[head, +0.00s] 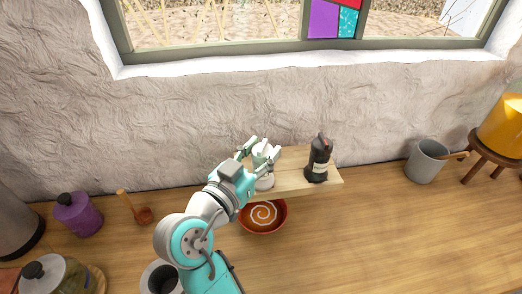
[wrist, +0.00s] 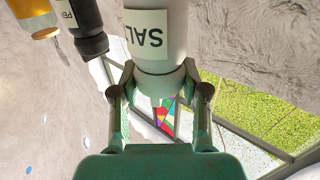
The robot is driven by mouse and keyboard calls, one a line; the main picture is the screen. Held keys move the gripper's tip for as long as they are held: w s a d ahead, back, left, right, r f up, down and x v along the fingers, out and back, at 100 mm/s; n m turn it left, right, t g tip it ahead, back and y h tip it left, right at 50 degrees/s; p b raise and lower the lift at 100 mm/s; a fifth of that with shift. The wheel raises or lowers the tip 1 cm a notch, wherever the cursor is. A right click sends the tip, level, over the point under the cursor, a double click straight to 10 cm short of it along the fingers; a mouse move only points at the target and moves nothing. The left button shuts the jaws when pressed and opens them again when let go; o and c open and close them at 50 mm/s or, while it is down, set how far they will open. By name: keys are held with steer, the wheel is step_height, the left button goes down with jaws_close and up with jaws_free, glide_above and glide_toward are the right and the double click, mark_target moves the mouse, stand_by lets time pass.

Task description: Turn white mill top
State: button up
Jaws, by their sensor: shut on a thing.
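The white mill (head: 265,181) stands on a wooden board (head: 330,180) against the wall. In the wrist view the white mill (wrist: 155,45) carries a label reading SALT, seen upside down, with the last letter partly cut off. My gripper (head: 262,150) reaches it from the left and is shut on its top, with one finger on each side. The gripper (wrist: 160,90) also shows in the wrist view, its fingers on either side of the narrower top. The black mill (head: 318,162), with a pepper label, stands apart to the right on the same board.
A red bowl (head: 262,217) of orange soup with a white swirl sits in front of the board. A grey mug (head: 426,161) and a stool (head: 484,150) stand at the right. A purple jar (head: 77,215) is at the left. The front right counter is clear.

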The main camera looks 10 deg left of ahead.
steer(key=o, duration=1.2)
steer(key=shift+f, duration=0.1)
steer(key=v, duration=1.2)
